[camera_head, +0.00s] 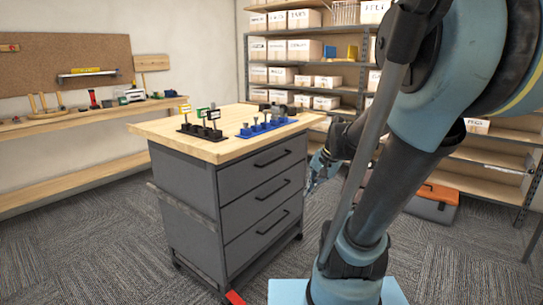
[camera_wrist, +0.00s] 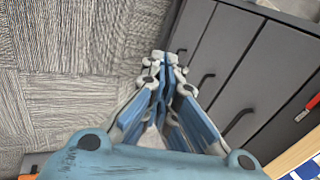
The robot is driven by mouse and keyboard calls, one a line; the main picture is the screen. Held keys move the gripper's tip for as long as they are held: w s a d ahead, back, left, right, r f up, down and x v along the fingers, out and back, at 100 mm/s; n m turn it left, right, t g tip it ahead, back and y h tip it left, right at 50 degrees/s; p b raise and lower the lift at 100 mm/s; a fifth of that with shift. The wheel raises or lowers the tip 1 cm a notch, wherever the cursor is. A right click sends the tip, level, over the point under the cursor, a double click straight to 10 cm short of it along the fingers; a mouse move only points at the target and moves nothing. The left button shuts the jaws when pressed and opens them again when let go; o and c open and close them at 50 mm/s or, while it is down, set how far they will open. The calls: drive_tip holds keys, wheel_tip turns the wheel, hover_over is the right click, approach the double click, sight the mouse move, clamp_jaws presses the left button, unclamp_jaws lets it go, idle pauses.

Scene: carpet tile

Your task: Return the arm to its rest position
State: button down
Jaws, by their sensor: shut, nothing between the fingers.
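My arm rises from its base at the right of the head view and bends over, its far end hanging to the right of the drawer cabinet. My gripper (camera_head: 318,172) shows small in the head view, beside the cabinet's right edge and below its top. In the wrist view my gripper (camera_wrist: 160,62) points along the cabinet's side, with its fingertips together and nothing between them. The grey drawer cabinet (camera_head: 262,200) has a wooden top and several drawers, all shut. In the wrist view its drawer fronts (camera_wrist: 235,75) lie to the right of the fingers.
On the cabinet top stand a black rack (camera_head: 202,132) with small labels and a blue rack (camera_head: 267,127) with dark pieces. Shelves of boxes (camera_head: 304,50) line the back wall, and a wooden bench (camera_head: 85,118) runs along the left.

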drive_tip(key=s+d+f+n+h, duration=0.1)
drive_tip(key=s+d+f+n, duration=0.1)
drive_tip(key=s, duration=0.4)
drive_tip(key=s+d+f+n+h, duration=0.2)
drive_tip(key=s+d+f+n, duration=0.1)
drive_tip(key=s, duration=0.3)
drive_tip(key=shift+s+n+g+h, duration=0.3)
drive_tip(key=shift+s+n+g, duration=0.1)
drive_tip(key=shift+n, duration=0.4)
drive_tip(key=shift+w+d, duration=0.1)
drive_tip(key=shift+w+f, duration=0.2)
drive_tip(key=shift+w, duration=0.2)
